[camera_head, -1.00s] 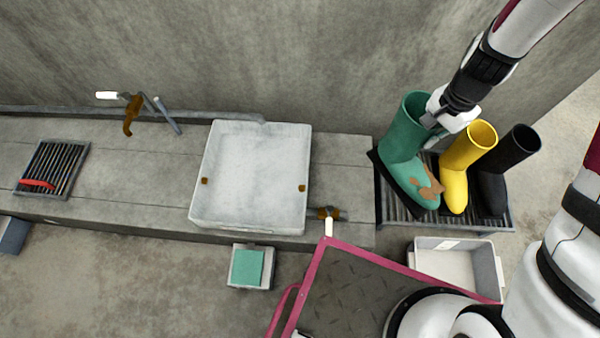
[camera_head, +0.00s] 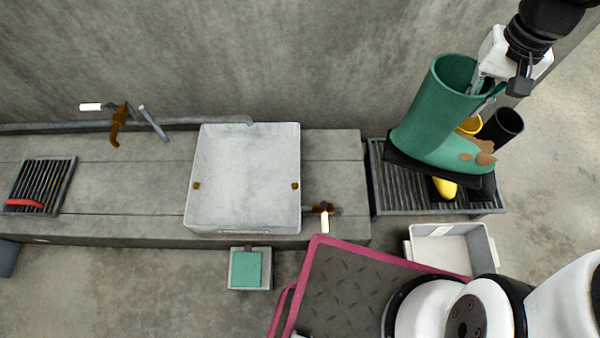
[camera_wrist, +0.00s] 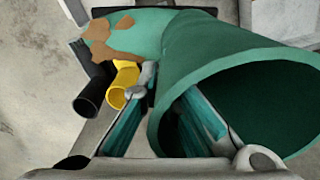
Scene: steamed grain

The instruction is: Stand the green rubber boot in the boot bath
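The green rubber boot (camera_head: 433,105) is upright in the air above the rack, its toe pointing right, with brown mud patches on the foot. It also shows in the wrist view (camera_wrist: 220,58), its open top facing the camera. My gripper (camera_head: 486,88) is shut on the right side of the boot's shaft near the rim. In the wrist view one finger is inside the shaft and the other outside. The boot bath, taken to be the shallow white square basin (camera_head: 245,180), sits on the concrete ledge left of the boot and looks empty.
The slatted rack (camera_head: 388,195) holds a yellow boot (camera_head: 446,188) and a black boot (camera_head: 503,125), both partly hidden by the green one. A tap (camera_head: 323,208) projects beside the basin's lower right. A grey bin (camera_head: 440,232) stands below the rack. The ledge (camera_head: 335,165) between is clear.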

